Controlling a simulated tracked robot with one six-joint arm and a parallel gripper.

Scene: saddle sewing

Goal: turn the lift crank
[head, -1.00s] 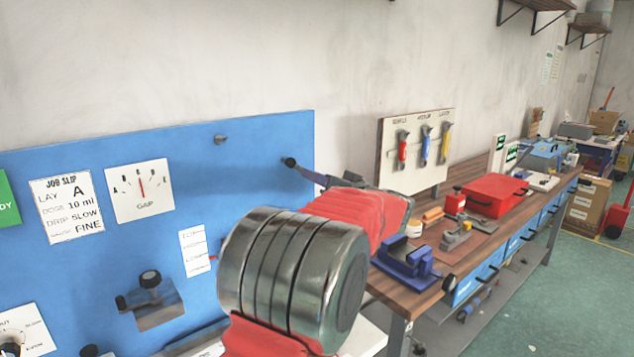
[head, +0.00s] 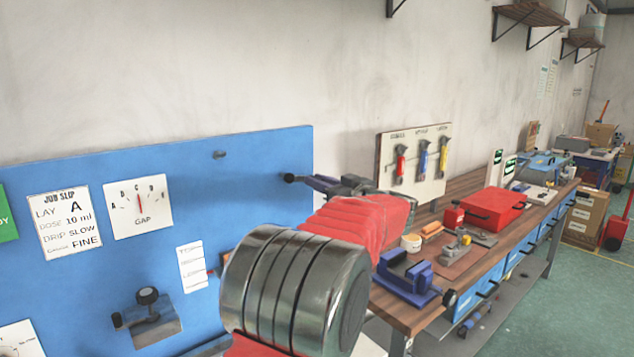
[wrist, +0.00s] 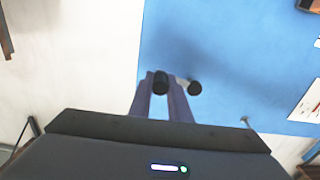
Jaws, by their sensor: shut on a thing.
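My gripper (head: 308,182) is at the right end of the blue panel (head: 250,185), near its edge. Its jaws are shut on a black knob (head: 289,178), which I take to be the lift crank's handle. In the wrist view two dark round ends show at the fingertips: one (wrist: 160,83) between the fingers and one (wrist: 194,87) just to their right. The crank's arm and hub are mostly hidden, so I cannot tell its angle. A height label (head: 192,267) with a red pointer beside it is on the panel, partly behind my arm.
The panel also carries a gap dial (head: 139,207), a job slip (head: 65,221), a small peg (head: 219,155) and a black-knobbed bracket (head: 150,315).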

